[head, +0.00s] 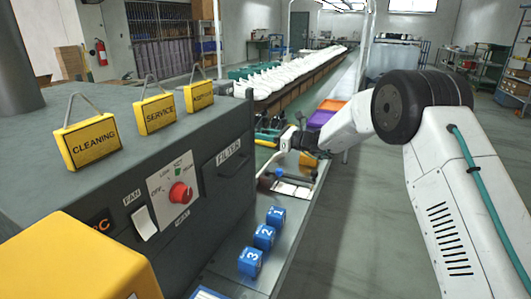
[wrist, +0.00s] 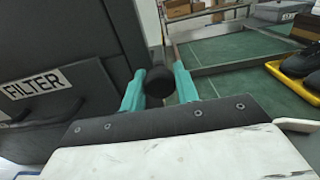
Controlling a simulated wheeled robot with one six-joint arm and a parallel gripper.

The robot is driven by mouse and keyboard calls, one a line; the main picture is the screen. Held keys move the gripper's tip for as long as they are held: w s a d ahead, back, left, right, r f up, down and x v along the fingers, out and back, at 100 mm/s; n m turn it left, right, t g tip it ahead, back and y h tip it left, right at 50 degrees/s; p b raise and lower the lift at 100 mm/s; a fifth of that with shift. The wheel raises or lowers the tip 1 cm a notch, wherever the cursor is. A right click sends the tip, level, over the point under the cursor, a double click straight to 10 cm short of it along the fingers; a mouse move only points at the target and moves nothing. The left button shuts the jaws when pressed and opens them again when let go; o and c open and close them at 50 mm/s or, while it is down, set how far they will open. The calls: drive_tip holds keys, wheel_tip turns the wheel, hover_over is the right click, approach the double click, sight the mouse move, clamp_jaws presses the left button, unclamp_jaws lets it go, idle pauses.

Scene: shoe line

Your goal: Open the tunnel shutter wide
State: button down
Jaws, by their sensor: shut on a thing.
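The dark grey tunnel machine (head: 130,130) fills the left of the head view. Its side also shows in the wrist view (wrist: 50,40), with a FILTER label. My gripper (wrist: 158,88) has teal fingers, one on each side of a round black knob (wrist: 158,78), and is shut on it. In the head view, my gripper (head: 298,141) is just past the machine's far end, small and partly hidden by my own wrist. I cannot make out the shutter panel or how far open it is.
Yellow signs (head: 88,141) hang on the machine top. A red dial (head: 180,193) is on its side. Numbered blue blocks (head: 264,236) stand on the side ledge. White shoe forms (head: 290,75) line the conveyor beyond. A yellow tray (wrist: 288,88) with dark shoes is at right.

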drive_tip(key=shift+r, duration=1.7)
drive_tip(key=c, duration=1.1)
unclamp_jaws()
drive_tip(key=shift+o, duration=0.2)
drive_tip(key=v, duration=0.7)
drive_tip(key=shift+d, duration=0.4)
drive_tip(key=shift+s, duration=0.1)
